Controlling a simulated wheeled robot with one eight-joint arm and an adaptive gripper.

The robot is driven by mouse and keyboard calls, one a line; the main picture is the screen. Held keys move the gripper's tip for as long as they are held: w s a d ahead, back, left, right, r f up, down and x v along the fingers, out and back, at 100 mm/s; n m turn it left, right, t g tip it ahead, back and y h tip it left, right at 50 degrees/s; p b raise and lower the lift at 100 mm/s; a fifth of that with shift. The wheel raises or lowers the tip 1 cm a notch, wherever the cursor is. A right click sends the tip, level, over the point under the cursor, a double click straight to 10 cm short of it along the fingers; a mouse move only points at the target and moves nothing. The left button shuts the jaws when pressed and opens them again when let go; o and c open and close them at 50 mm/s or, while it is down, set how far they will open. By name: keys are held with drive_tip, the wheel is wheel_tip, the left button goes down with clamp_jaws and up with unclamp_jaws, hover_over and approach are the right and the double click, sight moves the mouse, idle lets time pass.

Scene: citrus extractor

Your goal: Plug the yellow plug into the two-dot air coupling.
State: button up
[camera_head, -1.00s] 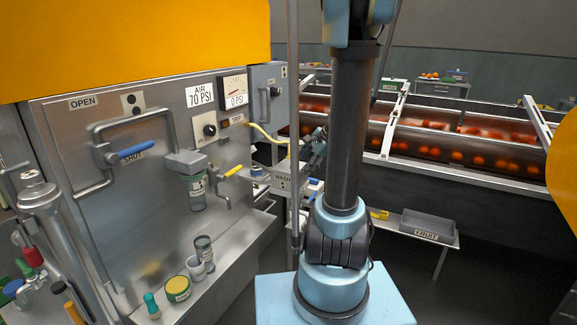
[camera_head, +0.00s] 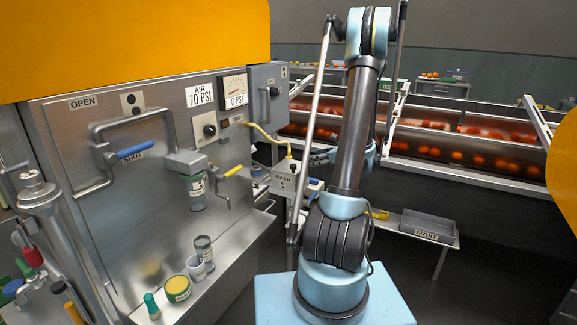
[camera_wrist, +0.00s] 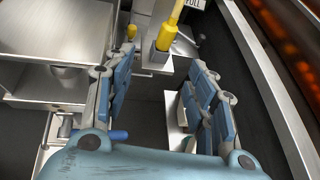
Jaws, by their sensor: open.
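The yellow plug (camera_wrist: 171,28) stands in a grey socket (camera_wrist: 156,57) on a light metal block, ahead of my fingertips in the wrist view. In the head view the plug (camera_head: 290,157), with its yellow hose (camera_head: 268,138), stands upright at the top of the box labelled WASH (camera_head: 284,184). Dot marks on that box are too small to count. My gripper (camera_head: 320,157) is to the right of the plug, apart from it. In the wrist view my gripper (camera_wrist: 164,65) is open with nothing between its fingers. How deep the plug sits is not clear.
A panel with a gauge (camera_head: 234,90) reading 0 PSI and a blue-handled valve (camera_head: 130,152) stands left. A grey FRUIT tray (camera_head: 428,225) is on the right bench. A conveyor (camera_head: 450,145) with oranges runs behind.

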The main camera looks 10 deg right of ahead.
drive_tip(key=shift+w+y, duration=0.6)
drive_tip(key=shift+w, duration=0.2)
approach(289, 157)
drive_tip(key=f+x, duration=0.1)
drive_tip(key=x, duration=0.5)
drive_tip(key=shift+m+t, duration=0.4)
drive_tip(key=shift+w+d+x, duration=0.1)
drive_tip(key=shift+x, duration=1.05)
drive_tip(key=shift+w+d+x, duration=0.1)
drive_tip(key=shift+x, duration=1.05)
drive_tip(key=shift+r, duration=0.1)
drive_tip(key=c, duration=1.2)
